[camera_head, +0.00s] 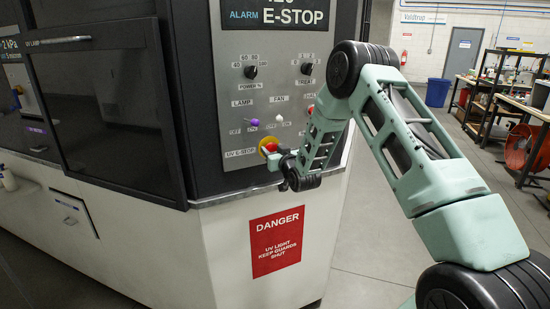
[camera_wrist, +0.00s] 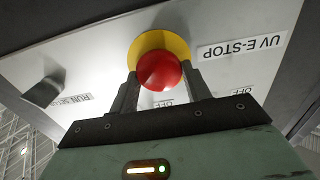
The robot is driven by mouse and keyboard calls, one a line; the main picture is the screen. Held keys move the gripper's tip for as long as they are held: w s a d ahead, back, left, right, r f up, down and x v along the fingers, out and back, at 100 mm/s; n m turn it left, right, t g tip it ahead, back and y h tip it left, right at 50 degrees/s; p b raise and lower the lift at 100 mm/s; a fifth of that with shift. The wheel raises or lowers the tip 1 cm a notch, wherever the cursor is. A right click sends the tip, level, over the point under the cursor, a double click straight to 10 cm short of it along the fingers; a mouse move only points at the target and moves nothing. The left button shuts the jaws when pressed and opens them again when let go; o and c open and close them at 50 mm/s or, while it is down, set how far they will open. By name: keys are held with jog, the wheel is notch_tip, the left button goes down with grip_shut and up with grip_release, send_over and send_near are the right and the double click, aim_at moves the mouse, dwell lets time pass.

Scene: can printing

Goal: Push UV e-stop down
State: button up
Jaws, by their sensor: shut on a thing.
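The UV e-stop is a round red button (camera_wrist: 158,72) on a yellow disc (camera_wrist: 150,42), next to a "UV E-STOP" label (camera_wrist: 241,47) that appears upside down in the wrist view. In the head view the red button (camera_head: 270,147) sits low on the grey control panel (camera_head: 236,105). My gripper (camera_wrist: 160,82) has one dark finger on each side of the red button and is shut on it. In the head view my gripper (camera_head: 280,160) reaches the panel from the right and partly covers the button. Whether the button is pressed in cannot be told.
Lamp (camera_head: 253,122) and fan (camera_head: 279,118) toggles and rotary knobs (camera_head: 251,72) sit above the button. A red danger sign (camera_head: 277,242) is on the white cabinet below. Workbenches (camera_head: 510,105) and a red round fan (camera_head: 519,147) stand at the right. Open floor lies between.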

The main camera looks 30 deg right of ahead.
jog(key=shift+w+r, duration=0.1)
jog(key=shift+r, duration=0.05)
jog(key=o, duration=1.4)
jog(key=shift+w, duration=0.1)
jog(key=shift+c, duration=0.2)
jog(key=shift+s+f, duration=0.2)
jog(key=shift+s, duration=0.15)
jog(key=s+a+b, duration=0.2)
jog(key=s+b, duration=0.5)
jog(key=s, duration=0.9)
jog(key=shift+s+b, duration=0.3)
jog(key=shift+s, duration=0.05)
jog(key=shift+r, duration=0.1)
